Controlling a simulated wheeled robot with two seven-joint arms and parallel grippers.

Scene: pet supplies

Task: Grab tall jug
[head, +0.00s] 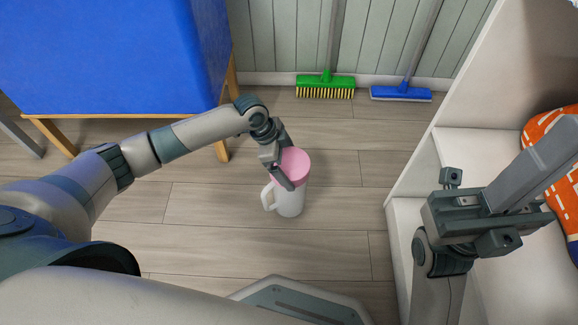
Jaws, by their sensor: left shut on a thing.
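The tall jug (291,203) is white with a pink lid and a white handle on its left side. It is seen from above, near the middle of the head view, over the wooden floor. My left gripper (281,170) reaches in from the left and is shut on the jug at its pink top. Whether the jug's base touches the floor is hard to tell. My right gripper (478,212) is at the right, in front of the white shelf unit and apart from the jug. The state of its fingers is unclear.
A blue box-like piece (105,55) on wooden legs stands at the upper left. A green broom (326,85) and a blue broom (401,93) are by the back wall. The white shelf unit (408,190) at right holds an orange patterned item (557,180). Floor around the jug is clear.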

